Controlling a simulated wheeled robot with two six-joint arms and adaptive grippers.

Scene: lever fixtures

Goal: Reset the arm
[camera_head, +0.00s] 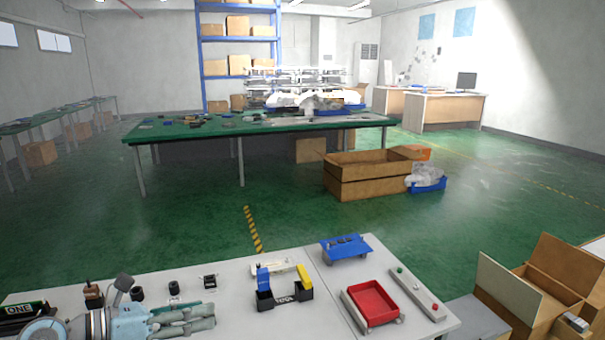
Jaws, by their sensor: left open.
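My left gripper (210,316) reaches in from the bottom left, low over the front of the white workbench (325,318). It points to the right, its jaws are open, and I see nothing between its fingers. Beyond it, a black fixture (283,297) with a blue upright part (263,279) and a yellow upright part (304,277) stands on the bench, to the right of the fingertips and apart from them. Several small dark fixtures (210,282) stand in a row behind my left gripper. I cannot tell which piece is the task's arm. My right gripper is not in view.
A red tray (372,302), a blue stand (345,249) and a grey strip with green and red buttons (418,293) sit on the bench's right part. A black "ONE" box (27,310) is at far left. Open cardboard boxes (512,290) stand at right.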

